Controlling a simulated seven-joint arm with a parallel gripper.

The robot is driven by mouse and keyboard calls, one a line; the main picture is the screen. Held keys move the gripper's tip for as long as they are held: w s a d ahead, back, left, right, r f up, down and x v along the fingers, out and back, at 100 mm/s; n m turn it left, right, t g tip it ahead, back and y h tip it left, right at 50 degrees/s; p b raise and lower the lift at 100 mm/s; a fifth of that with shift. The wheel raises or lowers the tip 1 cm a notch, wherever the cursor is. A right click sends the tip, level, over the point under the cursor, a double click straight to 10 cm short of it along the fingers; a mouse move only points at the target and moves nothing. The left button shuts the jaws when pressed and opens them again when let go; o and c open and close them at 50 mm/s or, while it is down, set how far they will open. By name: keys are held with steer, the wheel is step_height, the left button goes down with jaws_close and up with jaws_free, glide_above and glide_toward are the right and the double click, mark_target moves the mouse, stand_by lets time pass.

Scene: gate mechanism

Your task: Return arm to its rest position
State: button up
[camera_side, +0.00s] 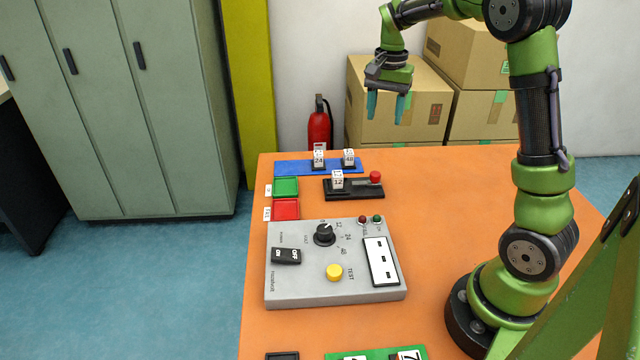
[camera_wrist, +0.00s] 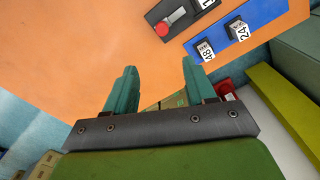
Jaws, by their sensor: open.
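My gripper (camera_side: 386,105) is raised above the far end of the orange table in the side view, with its teal fingers pointing down. The fingers are apart and nothing is between them. In the wrist view my gripper (camera_wrist: 158,88) also shows two separated fingers over the table's edge. No object touches the gripper.
The orange table (camera_side: 450,180) holds a grey control panel (camera_side: 300,290), a blue strip (camera_side: 292,168) with white blocks, a black base (camera_side: 355,194) with a red button, and green (camera_side: 286,187) and red (camera_side: 286,209) trays. Cardboard boxes (camera_side: 420,120) stand behind.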

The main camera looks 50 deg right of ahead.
steer(key=s+a+r+n+t+y, duration=0.1)
steer(key=s+a+n, duration=0.4)
steer(key=a, duration=0.6)
steer(key=s+a+r+n+t+y, duration=0.1)
steer(key=s+a+r+n+t, duration=0.2)
steer(key=s+a, duration=0.6)
steer(key=a+n+t, duration=0.2)
steer(key=t, duration=0.1)
steer(key=shift+a+r, duration=0.15)
steer(key=shift+r, duration=0.25)
